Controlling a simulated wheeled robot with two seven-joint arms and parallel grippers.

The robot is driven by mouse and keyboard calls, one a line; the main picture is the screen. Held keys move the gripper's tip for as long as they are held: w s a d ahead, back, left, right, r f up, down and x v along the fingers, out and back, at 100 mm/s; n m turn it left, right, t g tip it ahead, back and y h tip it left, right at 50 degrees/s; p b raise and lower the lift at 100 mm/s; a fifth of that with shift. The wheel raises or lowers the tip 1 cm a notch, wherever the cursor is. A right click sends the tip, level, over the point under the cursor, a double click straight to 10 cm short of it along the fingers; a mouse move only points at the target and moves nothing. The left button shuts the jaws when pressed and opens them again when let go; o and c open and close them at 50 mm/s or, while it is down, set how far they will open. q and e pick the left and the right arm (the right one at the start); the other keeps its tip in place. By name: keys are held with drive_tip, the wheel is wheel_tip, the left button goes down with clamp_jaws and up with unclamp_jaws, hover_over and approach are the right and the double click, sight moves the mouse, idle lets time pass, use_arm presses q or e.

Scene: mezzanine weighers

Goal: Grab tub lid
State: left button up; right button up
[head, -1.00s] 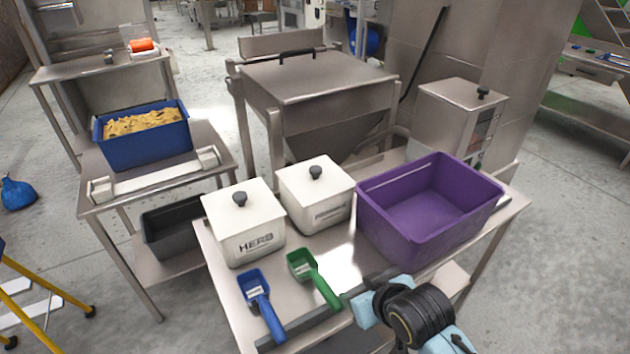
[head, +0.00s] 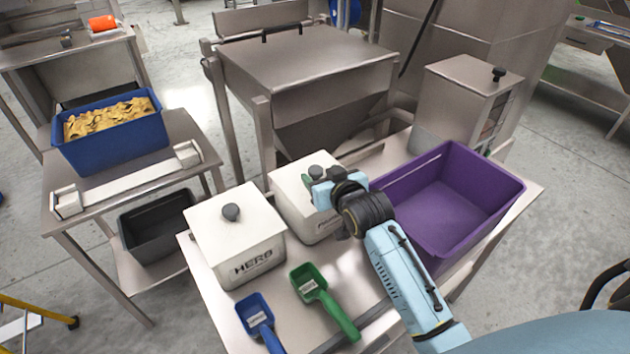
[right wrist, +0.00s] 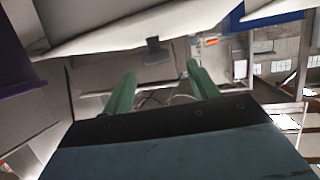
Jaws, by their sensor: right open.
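Two white tubs with lids and dark knobs stand on the steel table. The left tub, marked HERB (head: 255,262), has its lid (head: 228,228) on, with a knob (head: 231,212). The right tub's lid (head: 287,182) is also on; its knob (head: 316,171) is beside my right gripper (head: 309,183), and its label is partly hidden by my arm. In the right wrist view, my right gripper (right wrist: 160,70) is open and empty, its two green fingers apart. A dark knob (right wrist: 157,50) on a pale lid shows beyond and between the fingertips. My left gripper is not in view.
A purple crate (head: 505,193) stands close on the right of my right arm. A blue scoop (head: 258,318) and a green scoop (head: 325,300) lie in front of the tubs. A steel hopper (head: 310,65) stands behind, and a blue crate (head: 115,150) of yellow pieces is at left.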

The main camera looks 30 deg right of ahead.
sight(316, 169)
drive_tip(key=shift+w+f, duration=0.25)
drive_tip(key=shift+w, duration=0.35)
drive_tip(key=shift+w+d+f, duration=0.1)
drive_tip(key=shift+w+f, duration=0.15)
drive_tip(key=shift+w, duration=0.4)
drive_tip(key=x, duration=0.3)
drive_tip(key=shift+w+d+f+b, duration=0.15)
drive_tip(key=shift+f+b, duration=0.1)
drive_tip(key=shift+b, duration=0.15)
drive_tip(key=shift+w+f, duration=0.1)
drive_tip(key=shift+w, duration=0.35)
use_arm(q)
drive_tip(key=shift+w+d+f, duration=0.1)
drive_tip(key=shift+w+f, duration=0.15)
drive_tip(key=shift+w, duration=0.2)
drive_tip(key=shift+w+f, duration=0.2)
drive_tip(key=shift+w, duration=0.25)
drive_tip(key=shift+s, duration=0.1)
use_arm(e)
drive_tip(key=shift+c, duration=0.5)
drive_tip(key=c, duration=1)
